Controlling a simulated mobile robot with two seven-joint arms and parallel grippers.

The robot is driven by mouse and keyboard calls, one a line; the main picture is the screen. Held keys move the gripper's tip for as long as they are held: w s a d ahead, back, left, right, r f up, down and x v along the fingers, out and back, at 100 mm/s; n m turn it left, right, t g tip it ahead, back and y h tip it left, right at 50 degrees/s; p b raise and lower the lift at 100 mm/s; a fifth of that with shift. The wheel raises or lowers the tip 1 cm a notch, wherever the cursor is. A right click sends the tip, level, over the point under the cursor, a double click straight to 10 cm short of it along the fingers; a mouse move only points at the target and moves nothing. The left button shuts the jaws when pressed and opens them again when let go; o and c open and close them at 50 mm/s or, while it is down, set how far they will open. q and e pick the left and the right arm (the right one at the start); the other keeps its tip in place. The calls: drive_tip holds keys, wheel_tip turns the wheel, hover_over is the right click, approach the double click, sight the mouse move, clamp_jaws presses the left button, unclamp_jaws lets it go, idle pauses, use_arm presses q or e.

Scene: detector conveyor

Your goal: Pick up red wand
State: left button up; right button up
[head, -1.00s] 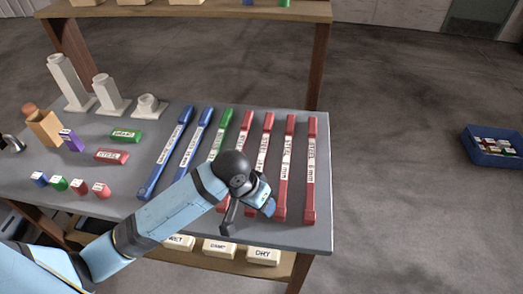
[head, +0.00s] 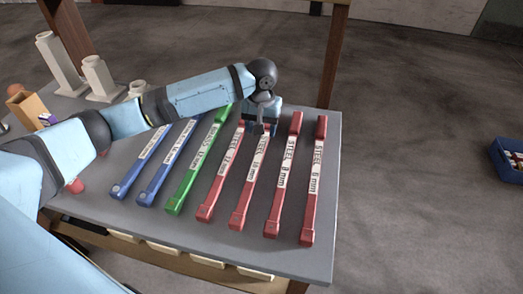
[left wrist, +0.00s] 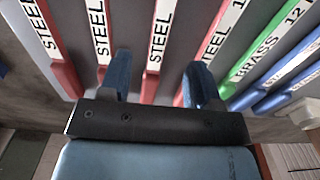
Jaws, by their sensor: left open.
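Several red wands with white STEEL labels lie side by side on the grey table (head: 120,218). From the left in the head view they are the first (head: 211,195), the second (head: 243,196), the 8 mm one (head: 278,195) and the 6 mm one (head: 312,195). My left gripper (head: 262,128) is open over the far part of the second red wand. In the left wrist view, its two fingers (left wrist: 160,82) stand either side of one red wand (left wrist: 151,86), with nothing gripped. Whether the fingers touch it I cannot tell. My right gripper is not in view.
A green wand (head: 190,180) and two blue wands (head: 160,173) lie left of the red ones. Pale stepped blocks (head: 98,75) and a tan holder (head: 30,108) stand at the back left. A blue bin (head: 508,163) is on the floor at right.

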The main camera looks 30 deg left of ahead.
sight(261, 149)
use_arm(q)
wheel_tip(261, 149, down, 4)
drive_tip(key=shift+w+r, duration=0.1)
drive_tip(key=shift+w, duration=0.05)
drive_tip(key=f, duration=0.5)
drive_tip(key=shift+w+a+b, duration=0.25)
drive_tip(key=shift+b, duration=0.05)
clamp_jaws()
